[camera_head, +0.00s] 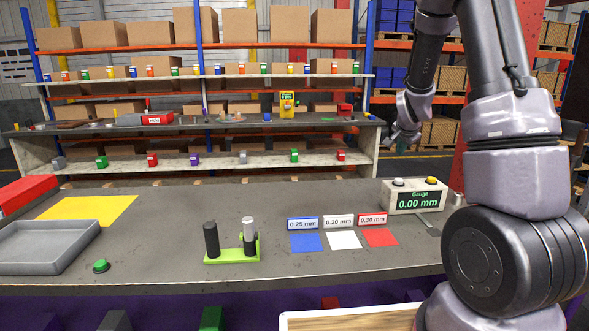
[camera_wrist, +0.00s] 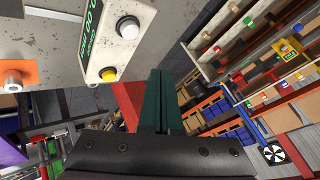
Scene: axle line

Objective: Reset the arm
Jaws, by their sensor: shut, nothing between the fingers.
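My arm rises at the right of the head view and bends down to my gripper (camera_head: 401,146), which hangs in the air behind the gauge box. In the wrist view the dark green fingers of my gripper (camera_wrist: 160,100) are together with nothing between them. The gauge (camera_head: 416,197) reads 0.00 mm and has a white and a yellow button on top. It also shows close up at the upper left of the wrist view (camera_wrist: 105,38), apart from the fingers.
On the workbench (camera_head: 180,238) are a green stand with two dark cylinders (camera_head: 232,242), blue, white and red squares with thickness labels, a grey tray (camera_head: 45,262), a yellow sheet (camera_head: 88,207) and a green button (camera_head: 101,266). Shelves with boxes stand behind.

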